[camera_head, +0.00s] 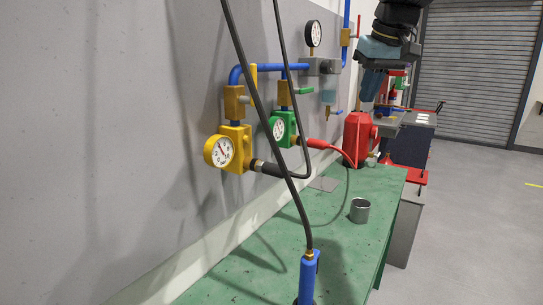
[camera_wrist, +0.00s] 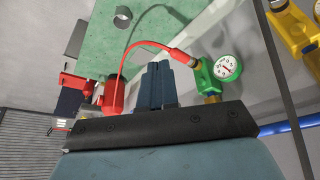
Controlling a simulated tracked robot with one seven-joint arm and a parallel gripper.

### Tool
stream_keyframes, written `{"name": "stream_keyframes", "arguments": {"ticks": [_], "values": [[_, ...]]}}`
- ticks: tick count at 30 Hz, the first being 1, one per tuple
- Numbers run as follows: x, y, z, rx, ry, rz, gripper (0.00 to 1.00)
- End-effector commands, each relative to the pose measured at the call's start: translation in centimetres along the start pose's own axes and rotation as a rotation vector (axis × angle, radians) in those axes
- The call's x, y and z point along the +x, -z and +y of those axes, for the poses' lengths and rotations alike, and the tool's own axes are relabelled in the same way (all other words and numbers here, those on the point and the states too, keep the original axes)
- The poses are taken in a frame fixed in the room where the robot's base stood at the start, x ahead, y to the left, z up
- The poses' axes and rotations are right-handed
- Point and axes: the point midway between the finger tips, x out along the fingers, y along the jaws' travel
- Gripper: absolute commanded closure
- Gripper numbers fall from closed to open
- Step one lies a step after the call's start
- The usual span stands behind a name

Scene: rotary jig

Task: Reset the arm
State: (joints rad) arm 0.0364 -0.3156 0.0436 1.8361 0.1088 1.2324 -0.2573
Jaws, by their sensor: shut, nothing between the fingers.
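My gripper (camera_head: 369,88) hangs at the upper right in the head view, pointing down above the far part of the bench. In the wrist view my gripper's fingers (camera_wrist: 155,88) are together, with nothing between them. A red can-like part (camera_head: 357,138) stands on the bench below my gripper in the head view. It also shows in the wrist view (camera_wrist: 113,96), left of the fingers. The green gauge block (camera_head: 281,128) with a red hose is fixed to the wall side, and its dial shows in the wrist view (camera_wrist: 227,67).
The green bench (camera_head: 240,285) runs along the wall. A grey metal cup (camera_head: 360,210) stands on it. A yellow gauge (camera_head: 218,152), blue pipes and black hoses are in front. A blue handle (camera_head: 308,278) stands at the near edge. Open floor lies to the right.

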Motion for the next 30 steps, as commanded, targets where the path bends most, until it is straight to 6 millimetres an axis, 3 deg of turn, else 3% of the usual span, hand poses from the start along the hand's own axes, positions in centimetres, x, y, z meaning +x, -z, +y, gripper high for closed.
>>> {"name": "stream_keyframes", "arguments": {"ticks": [1,9,16,21,30], "values": [[0.5,-2.2,-0.2,0.020,-0.012,0.006,1.00],[4.5,-12.5,-0.9,0.125,-0.065,0.045,1.00],[8.4,-20.1,-1.4,0.196,-0.093,0.077,1.00],[10.1,-22.8,-1.6,0.221,-0.102,0.090,1.00],[10.4,-23.3,-1.6,0.226,-0.104,0.091,1.00]]}}
